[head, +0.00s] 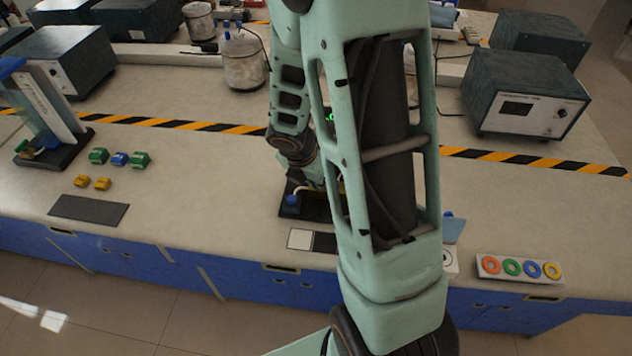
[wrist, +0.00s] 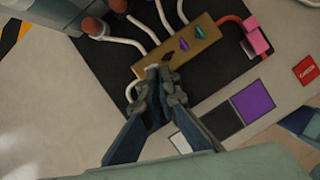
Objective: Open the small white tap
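In the wrist view a tan block (wrist: 204,39) carries a row of small taps, with white tubes and a red tube running from it. A small white piece (wrist: 152,68), seemingly the white tap, shows at the block's near left end, partly hidden by my fingertips. My gripper (wrist: 161,76) is at that end with its fingers drawn together, the tips right at the white piece. I cannot tell whether they grip it or only touch it. A purple tap (wrist: 184,45) and a green tap (wrist: 200,32) sit further right. In the head view my arm hides the block.
The block stands on a black base (wrist: 110,66). A pink clamp (wrist: 257,38) is at its right. White, black and purple squares (wrist: 254,103) lie in front. In the head view a ring rack (head: 519,269) stands right and a dark mat (head: 88,210) lies left.

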